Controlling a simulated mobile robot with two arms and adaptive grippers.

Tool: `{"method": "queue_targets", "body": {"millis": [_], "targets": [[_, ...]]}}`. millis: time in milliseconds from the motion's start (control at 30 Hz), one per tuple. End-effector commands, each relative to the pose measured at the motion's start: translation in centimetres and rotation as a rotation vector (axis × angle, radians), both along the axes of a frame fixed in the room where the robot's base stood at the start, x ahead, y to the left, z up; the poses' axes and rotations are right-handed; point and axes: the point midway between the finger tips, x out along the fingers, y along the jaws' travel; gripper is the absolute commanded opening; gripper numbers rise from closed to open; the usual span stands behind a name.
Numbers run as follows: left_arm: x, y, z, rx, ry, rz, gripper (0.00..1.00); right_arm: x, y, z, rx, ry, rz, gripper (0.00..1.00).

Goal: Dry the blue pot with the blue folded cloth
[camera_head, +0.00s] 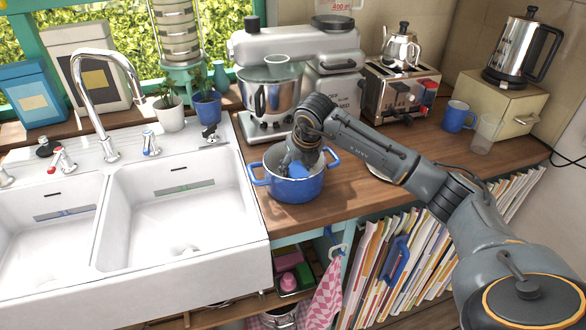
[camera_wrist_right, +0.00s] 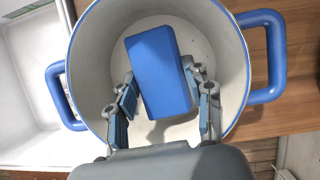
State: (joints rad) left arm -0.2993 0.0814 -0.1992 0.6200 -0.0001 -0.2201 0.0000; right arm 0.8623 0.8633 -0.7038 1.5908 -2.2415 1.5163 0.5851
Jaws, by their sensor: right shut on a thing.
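The blue pot (camera_head: 291,190) stands upright on the wooden counter just right of the sink, with a blue handle on each side. In the right wrist view I look down into the pot (camera_wrist_right: 95,60), which has a pale inside and a blue rim. My right gripper (camera_head: 297,168) reaches down into it. In the right wrist view the right gripper (camera_wrist_right: 160,108) is shut on the blue folded cloth (camera_wrist_right: 158,65), a thick blue block inside the pot. Whether the cloth touches the pot's wall or floor I cannot tell. My left gripper is not in view.
A white double sink (camera_head: 180,205) with a chrome faucet (camera_head: 105,100) lies to the left. A stand mixer (camera_head: 280,95) stands behind the pot, and a toaster (camera_head: 398,95) and a blue mug (camera_head: 457,116) stand further right. Bare counter shows right of the pot.

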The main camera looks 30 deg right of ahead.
Motion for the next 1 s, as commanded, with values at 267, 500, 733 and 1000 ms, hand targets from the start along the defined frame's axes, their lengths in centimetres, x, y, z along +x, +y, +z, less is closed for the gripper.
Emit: {"method": "queue_targets", "body": {"millis": [267,500,733,1000], "targets": [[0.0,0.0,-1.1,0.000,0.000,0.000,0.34,-0.5,-3.8,-0.1,-0.002,0.000,-0.004,0.00],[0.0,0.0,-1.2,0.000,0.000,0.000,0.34,-0.6,-4.7,0.1,0.001,-0.001,0.003,0.00],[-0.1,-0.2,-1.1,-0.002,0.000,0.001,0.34,-0.2,-2.3,0.1,0.002,-0.002,0.001,0.00],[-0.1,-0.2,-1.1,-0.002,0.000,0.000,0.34,-0.2,-1.6,0.1,-0.001,-0.001,-0.001,0.00]]}}
